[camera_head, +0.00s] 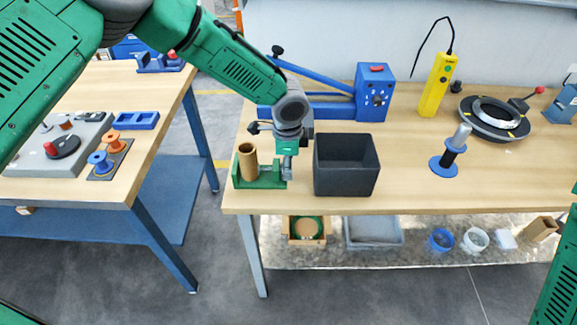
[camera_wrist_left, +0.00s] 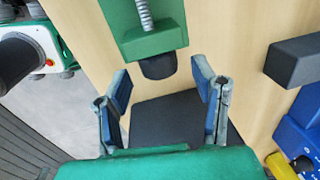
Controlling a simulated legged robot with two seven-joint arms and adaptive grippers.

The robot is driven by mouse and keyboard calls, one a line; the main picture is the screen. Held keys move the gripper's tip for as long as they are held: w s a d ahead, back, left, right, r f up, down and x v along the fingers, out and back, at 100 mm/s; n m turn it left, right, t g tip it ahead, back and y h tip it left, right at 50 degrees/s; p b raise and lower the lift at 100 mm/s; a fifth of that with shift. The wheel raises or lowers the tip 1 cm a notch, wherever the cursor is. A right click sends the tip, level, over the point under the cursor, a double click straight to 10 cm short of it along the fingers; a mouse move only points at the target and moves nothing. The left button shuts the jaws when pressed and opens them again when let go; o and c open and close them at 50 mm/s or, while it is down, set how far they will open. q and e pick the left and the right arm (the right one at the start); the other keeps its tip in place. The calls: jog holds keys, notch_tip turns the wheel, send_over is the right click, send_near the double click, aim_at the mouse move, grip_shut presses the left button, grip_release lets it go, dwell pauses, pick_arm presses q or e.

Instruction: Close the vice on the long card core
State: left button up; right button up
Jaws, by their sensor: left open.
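The long card core (camera_head: 248,161) is a brown tube standing upright in the green vice (camera_head: 262,183) at the front left of the bench. I cannot tell whether the vice's jaws touch it. My left gripper (camera_head: 287,175) points down at the vice's right end, to the right of the core. In the left wrist view, the open fingers of my left gripper (camera_wrist_left: 160,78) stand either side of the vice's dark knob (camera_wrist_left: 158,66), with a gap on each side. The vice's screw (camera_wrist_left: 146,17) and green end block (camera_wrist_left: 152,42) lie beyond it. The core is not visible there.
A black bin (camera_head: 346,187) stands close to the right of the gripper. A blue machine (camera_head: 371,93) is behind. A dark spindle with a blue base (camera_head: 446,164) stands further right. The bench's front edge (camera_head: 420,206) is near the vice. A second table (camera_head: 130,178) is at left.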

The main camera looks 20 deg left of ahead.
pick_arm(q)
jog(key=shift+w+a+f, duration=0.1)
jog(key=shift+a+f, duration=0.1)
jog(key=shift+f, duration=0.4)
jog(key=shift+w+a+f, duration=0.1)
jog(key=shift+a+f, duration=0.1)
jog(key=shift+f, duration=0.4)
pick_arm(e)
jog(key=shift+a+r, duration=0.25)
jog(key=shift+a, duration=0.15)
pick_arm(q)
jog(key=shift+d, duration=0.15)
pick_arm(e)
jog(key=shift+d, duration=0.1)
